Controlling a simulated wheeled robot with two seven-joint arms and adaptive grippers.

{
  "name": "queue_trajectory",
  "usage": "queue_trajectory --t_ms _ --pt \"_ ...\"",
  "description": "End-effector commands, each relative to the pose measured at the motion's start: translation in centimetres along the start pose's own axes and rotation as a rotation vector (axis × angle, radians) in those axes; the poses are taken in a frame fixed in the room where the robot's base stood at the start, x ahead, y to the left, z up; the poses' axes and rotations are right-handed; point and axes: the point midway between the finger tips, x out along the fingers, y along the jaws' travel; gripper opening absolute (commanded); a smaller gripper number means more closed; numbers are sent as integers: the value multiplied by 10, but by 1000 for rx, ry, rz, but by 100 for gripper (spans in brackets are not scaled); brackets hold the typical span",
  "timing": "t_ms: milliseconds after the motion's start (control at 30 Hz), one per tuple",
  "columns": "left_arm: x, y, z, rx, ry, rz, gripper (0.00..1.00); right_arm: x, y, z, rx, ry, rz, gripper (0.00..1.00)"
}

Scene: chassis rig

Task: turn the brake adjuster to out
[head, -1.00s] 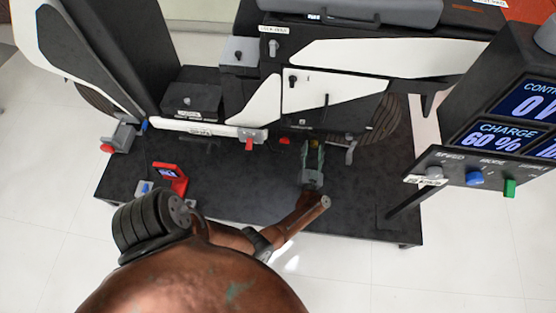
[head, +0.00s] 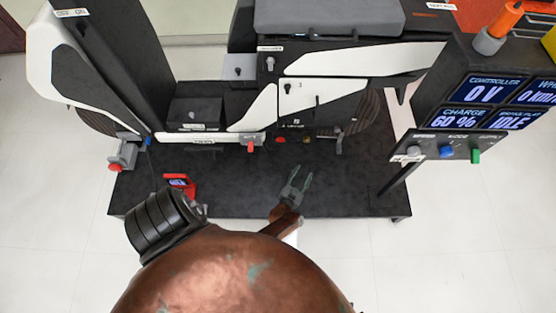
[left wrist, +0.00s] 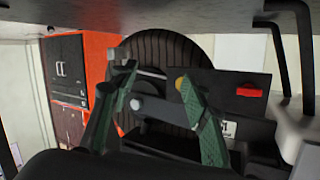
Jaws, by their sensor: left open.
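My left gripper (head: 297,175) is open and empty over the dark platform, in front of the rig's rear wheel. Its green fingers also show in the left wrist view (left wrist: 157,82), spread apart. A small brass-yellow knob (head: 306,140), which may be the brake adjuster, sits low on the rig beyond the fingertips. In the left wrist view the knob (left wrist: 180,84) appears close to the right fingertip, and the gripper is not shut on it. Its setting cannot be read. My right gripper is not in view.
A red knob (head: 280,140) is left of the brass one. A grey lever (head: 339,140) is to its right, by the tyre (head: 369,112). A control console (head: 455,140) stands at the right. A red-framed device (head: 180,184) lies on the platform (head: 235,195), whose front middle is clear.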

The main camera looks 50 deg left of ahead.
Motion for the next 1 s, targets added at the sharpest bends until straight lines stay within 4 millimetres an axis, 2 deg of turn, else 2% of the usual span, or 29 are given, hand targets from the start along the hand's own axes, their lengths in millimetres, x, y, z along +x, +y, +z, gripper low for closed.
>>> queue_trajectory --t_ms 67,600,800,1000 --pt "-15 -2 5 8 -32 48 43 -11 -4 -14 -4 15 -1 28" --pt "-93 -4 69 39 -240 255 43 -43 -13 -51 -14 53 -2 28" --pt "-115 -7 86 46 -298 295 43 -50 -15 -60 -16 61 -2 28" --pt "-125 -9 94 51 -326 312 43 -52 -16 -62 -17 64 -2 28"
